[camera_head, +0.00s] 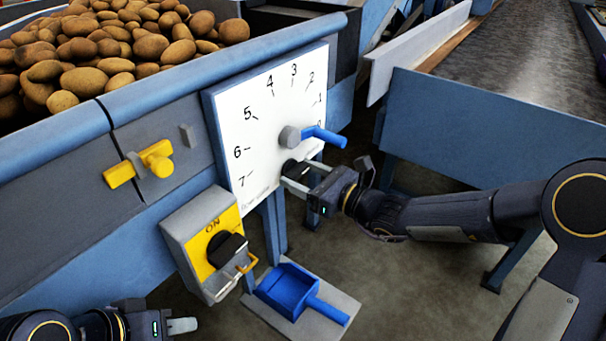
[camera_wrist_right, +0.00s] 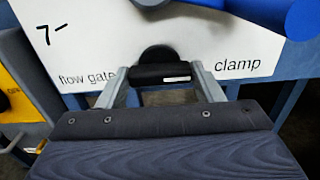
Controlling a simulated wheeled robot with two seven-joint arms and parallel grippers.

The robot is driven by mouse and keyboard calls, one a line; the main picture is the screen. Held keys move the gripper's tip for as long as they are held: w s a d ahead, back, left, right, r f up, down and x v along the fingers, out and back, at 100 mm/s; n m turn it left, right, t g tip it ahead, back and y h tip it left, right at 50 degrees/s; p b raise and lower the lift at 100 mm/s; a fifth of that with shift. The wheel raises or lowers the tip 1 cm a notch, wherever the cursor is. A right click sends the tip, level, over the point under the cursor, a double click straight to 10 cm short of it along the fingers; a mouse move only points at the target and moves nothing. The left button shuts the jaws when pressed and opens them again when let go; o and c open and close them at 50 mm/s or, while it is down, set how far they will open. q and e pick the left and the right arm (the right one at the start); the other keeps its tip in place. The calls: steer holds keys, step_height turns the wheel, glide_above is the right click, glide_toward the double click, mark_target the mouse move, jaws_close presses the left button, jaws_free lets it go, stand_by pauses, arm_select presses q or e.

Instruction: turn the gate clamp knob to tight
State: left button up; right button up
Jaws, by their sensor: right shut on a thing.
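The clamp knob (camera_head: 296,171) is a black knob at the lower edge of the white dial plate (camera_head: 262,115).
A yellow switch box (camera_head: 212,245) marked ON, with a black rotary handle, hangs left of the knob. A yellow latch (camera_head: 140,165) is on the hopper's side. A blue scoop (camera_head: 290,291) lies below. Potatoes (camera_head: 120,50) fill the hopper; a conveyor (camera_head: 520,60) stands right.

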steer(key=o, duration=1)
steer(key=shift+d, duration=0.1)
steer(key=p+v, duration=0.1)
steer(key=v, duration=0.6)
steer(key=shift+s+d, duration=0.25)
